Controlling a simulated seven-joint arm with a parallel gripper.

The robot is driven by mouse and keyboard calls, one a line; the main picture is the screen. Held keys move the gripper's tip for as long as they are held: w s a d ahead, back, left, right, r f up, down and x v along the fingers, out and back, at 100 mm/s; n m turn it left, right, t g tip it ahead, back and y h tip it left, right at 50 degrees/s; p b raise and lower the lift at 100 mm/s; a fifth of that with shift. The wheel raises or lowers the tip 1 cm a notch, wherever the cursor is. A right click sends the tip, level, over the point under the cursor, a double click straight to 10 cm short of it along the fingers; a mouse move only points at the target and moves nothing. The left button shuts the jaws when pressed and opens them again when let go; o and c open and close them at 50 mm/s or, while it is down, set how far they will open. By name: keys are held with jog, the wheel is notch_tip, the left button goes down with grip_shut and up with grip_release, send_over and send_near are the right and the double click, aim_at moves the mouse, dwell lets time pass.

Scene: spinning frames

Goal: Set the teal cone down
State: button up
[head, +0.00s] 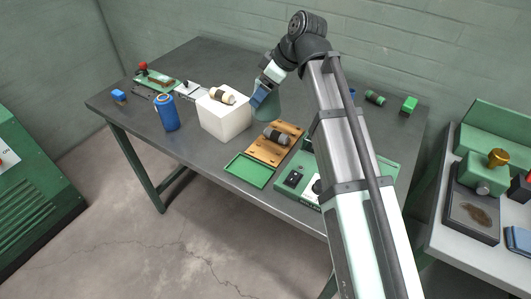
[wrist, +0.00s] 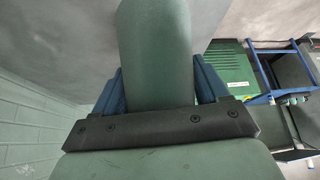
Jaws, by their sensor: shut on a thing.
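The teal cone (head: 268,109) is held between the blue fingers of my gripper (head: 263,94), over the middle of the table in the head view. My gripper is shut on it. In the wrist view the cone (wrist: 155,45) shows as a smooth, dull green rounded body between the two blue fingers (wrist: 155,88). The cone is just right of the white block and behind the wooden board in the head picture. I cannot tell whether its lower end touches the table. My arm hides part of the table to its right.
A white block (head: 222,121) carries a cream spool (head: 222,95). A blue canister (head: 167,115) stands to its left. The wooden board (head: 265,153) holds a dark spool (head: 276,136). A green tray (head: 250,170) lies in front. The grey tabletop (head: 205,62) is clear at the back.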

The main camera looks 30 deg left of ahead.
aim_at(262, 113)
jog(key=s, duration=0.1)
jog(key=s+d, duration=0.1)
jog(key=s, duration=0.1)
jog(key=shift+d+f, duration=0.2)
jog(key=shift+f, duration=0.1)
jog(key=shift+s+d+f, duration=0.2)
jog(key=shift+s+f, duration=0.05)
jog(key=shift+f, duration=4.9)
jog(key=shift+f, duration=0.3)
jog(key=o, duration=1.2)
jog(key=shift+c, duration=0.2)
jog(key=shift+r, duration=0.45)
jog(key=v, duration=1.1)
jog(key=shift+d+r, duration=0.3)
